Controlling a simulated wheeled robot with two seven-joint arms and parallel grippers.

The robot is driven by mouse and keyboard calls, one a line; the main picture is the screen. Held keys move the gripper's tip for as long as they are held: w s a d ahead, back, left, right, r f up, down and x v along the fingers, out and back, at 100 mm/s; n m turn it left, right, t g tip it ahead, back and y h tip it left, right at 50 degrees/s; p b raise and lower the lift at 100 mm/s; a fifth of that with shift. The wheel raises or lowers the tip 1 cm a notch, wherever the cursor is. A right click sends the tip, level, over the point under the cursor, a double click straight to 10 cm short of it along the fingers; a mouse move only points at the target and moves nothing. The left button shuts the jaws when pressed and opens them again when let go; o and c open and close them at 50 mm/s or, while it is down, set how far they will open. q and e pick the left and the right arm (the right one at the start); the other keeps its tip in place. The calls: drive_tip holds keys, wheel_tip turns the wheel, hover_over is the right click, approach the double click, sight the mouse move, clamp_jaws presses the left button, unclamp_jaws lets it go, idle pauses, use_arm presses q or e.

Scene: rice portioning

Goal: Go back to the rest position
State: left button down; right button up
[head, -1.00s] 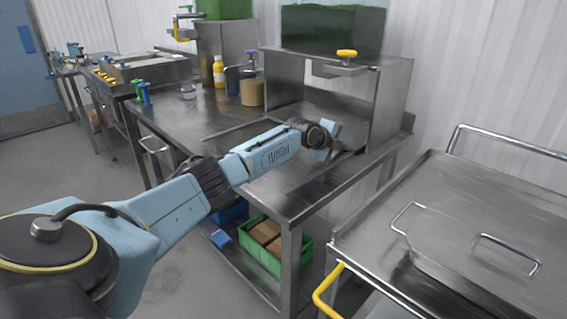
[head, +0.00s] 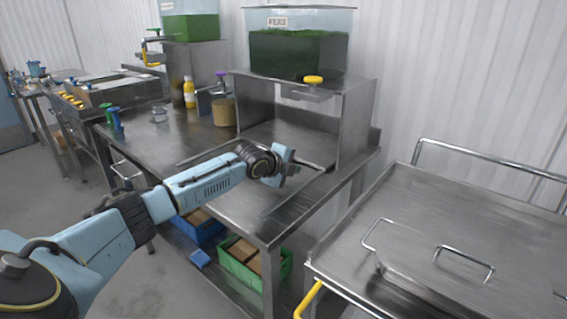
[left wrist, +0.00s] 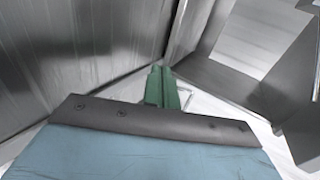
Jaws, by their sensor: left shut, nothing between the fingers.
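My left arm comes in from the lower left over the steel table. My left gripper (head: 290,174) is above the table top, in front of the steel dispenser stand. It is shut and empty. In the left wrist view its green fingers (left wrist: 162,88) are together, with steel surfaces around them. My right gripper is in neither view.
A peas container (head: 300,52) with a yellow handle (head: 313,79) sits on the stand (head: 357,125). A yellow bottle (head: 189,92) and brown pot (head: 224,113) stand behind. A green crate (head: 285,270) is below. A steel cart (head: 470,215) stands right.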

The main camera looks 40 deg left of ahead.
use_arm(q)
drive_tip(key=shift+p+v, duration=0.35)
drive_tip(key=shift+v, duration=2.1)
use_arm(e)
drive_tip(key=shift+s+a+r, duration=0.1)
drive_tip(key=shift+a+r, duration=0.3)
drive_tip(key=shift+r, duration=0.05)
